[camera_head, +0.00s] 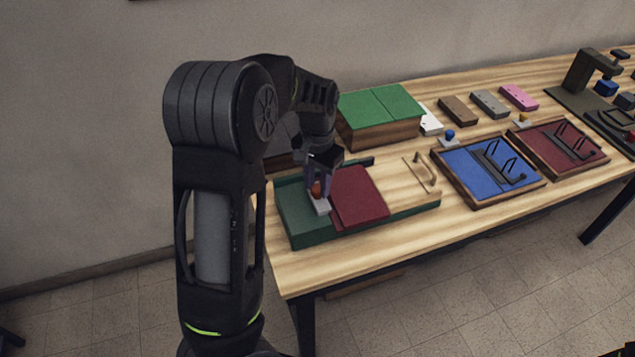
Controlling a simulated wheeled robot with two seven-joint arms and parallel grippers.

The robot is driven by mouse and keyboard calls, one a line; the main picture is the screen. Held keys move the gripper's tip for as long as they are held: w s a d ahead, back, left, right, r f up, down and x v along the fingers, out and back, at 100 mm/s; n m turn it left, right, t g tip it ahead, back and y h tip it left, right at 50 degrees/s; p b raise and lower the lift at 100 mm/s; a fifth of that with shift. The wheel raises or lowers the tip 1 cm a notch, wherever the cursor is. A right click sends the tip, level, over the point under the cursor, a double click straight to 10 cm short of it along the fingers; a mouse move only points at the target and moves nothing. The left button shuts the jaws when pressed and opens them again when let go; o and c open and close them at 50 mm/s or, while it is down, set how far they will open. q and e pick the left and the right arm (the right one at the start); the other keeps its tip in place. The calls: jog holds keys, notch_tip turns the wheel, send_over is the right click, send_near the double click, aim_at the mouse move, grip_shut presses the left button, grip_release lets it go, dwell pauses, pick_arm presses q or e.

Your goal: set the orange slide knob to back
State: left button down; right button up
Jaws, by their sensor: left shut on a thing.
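The orange slide knob (316,189) stands on a small pale block (320,206) at the near side of a dark green tray-like base (290,222). A dark red panel (358,195) lies just right of the knob on the same base. My left gripper (320,184) points down from above and is shut on the orange knob, its fingers partly hiding it. My right gripper is not in view.
A green-topped wooden box (380,108) stands behind the base. To the right are a blue tray (470,172) and a red tray (550,138) with dark handles, and several small blocks behind. The table's front strip (350,250) is clear.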

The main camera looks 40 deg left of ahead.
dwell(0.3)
pick_arm(q)
jog(key=s+a, duration=0.1)
jog(key=s, duration=0.1)
jog(key=s+a, duration=0.1)
jog(key=shift+s+a, duration=0.4)
jog(key=c, duration=1.1)
grip_release()
jog(key=shift+s, duration=0.1)
jog(key=shift+o, duration=0.2)
jog(key=shift+r, duration=0.15)
jog(key=shift+r, duration=0.3)
notch_tip(320, 180, up, 7)
jog(key=b, duration=0.1)
jog(key=shift+f, duration=0.1)
